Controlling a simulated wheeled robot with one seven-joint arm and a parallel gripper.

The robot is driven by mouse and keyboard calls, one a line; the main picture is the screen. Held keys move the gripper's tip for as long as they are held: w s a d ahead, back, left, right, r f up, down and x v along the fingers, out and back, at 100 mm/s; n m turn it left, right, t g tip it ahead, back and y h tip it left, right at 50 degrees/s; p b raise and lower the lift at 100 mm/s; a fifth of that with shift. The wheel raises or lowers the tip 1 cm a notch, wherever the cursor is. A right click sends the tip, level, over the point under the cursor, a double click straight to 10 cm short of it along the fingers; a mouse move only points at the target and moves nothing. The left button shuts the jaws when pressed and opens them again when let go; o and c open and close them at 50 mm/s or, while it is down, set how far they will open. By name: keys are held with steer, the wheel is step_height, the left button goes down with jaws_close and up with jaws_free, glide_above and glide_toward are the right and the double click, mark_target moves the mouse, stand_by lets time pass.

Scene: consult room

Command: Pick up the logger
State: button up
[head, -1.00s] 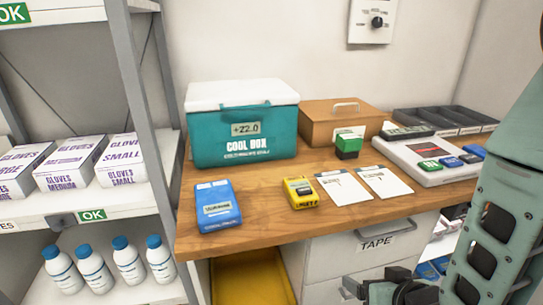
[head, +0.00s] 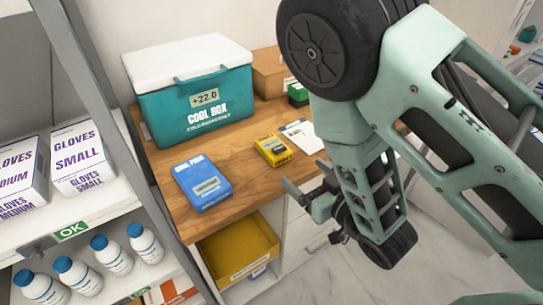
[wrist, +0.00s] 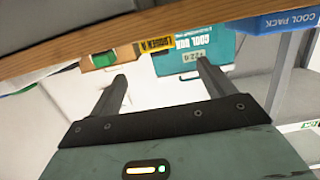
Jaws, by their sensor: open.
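The logger appears to be the small yellow device (head: 273,150) lying flat on the wooden counter, right of the blue cool pack. Its print is too small to read for certain in the head view. In the wrist view its yellow edge (wrist: 155,43) shows at the counter's edge, beyond the fingertips. My gripper (head: 312,212) is open and empty, in front of the counter and apart from the logger. In the wrist view both fingers of my gripper (wrist: 161,72) stand wide apart with nothing between them.
A blue cool pack (head: 202,183) and a teal cool box (head: 190,105) are on the counter (head: 235,178). A white card (head: 300,133) lies right of the logger. A yellow bin (head: 240,245) sits below. Shelves with glove boxes (head: 82,160) and bottles stand left.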

mark_target(273, 145)
steer(key=shift+b+x, duration=2.2)
steer(key=shift+b, duration=1.65)
steer(key=p+x, duration=0.2)
steer(key=x, duration=0.1)
steer(key=shift+r, duration=0.15)
steer(key=shift+p+x, duration=0.8)
steer(key=shift+x, duration=2.65)
steer(key=shift+d, duration=0.1)
steer(key=c, duration=1.2)
